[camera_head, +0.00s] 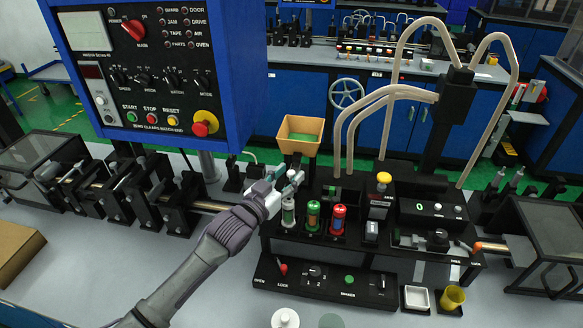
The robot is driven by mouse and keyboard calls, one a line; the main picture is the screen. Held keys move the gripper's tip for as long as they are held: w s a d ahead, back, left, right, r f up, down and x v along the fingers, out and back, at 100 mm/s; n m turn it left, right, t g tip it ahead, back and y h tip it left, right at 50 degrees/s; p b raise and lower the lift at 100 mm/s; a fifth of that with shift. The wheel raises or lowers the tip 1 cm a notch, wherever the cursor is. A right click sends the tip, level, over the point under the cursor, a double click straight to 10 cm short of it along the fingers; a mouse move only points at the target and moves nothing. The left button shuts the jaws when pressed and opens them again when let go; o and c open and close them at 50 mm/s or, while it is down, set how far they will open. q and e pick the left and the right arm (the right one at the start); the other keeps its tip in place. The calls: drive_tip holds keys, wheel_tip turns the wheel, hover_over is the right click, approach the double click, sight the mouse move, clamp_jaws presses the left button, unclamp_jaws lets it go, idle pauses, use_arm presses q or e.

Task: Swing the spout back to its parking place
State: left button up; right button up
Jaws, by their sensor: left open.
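Several beige bent tubes come off a black block (452,97) on a post at the right. The lower pair (372,96) curves left and down, ending over the black station behind the vials. I cannot tell for certain which tube is the spout, and no parking place is clearly marked. My left gripper (293,183) is open at the left end of the station, well left of the tube ends. It is just above a clear vial with green (288,214), and I cannot tell whether they touch. My right gripper is out of view.
Green (313,215) and red (338,219) vials stand right of the gripper. A yellow bin (300,128) is behind it. A blue control panel (150,70) hangs at upper left. A yellow-topped button (383,179) and a black box (432,210) stand on the station.

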use_arm(q)
drive_tip(key=shift+x, duration=0.8)
clamp_jaws()
drive_tip(key=shift+a, duration=0.1)
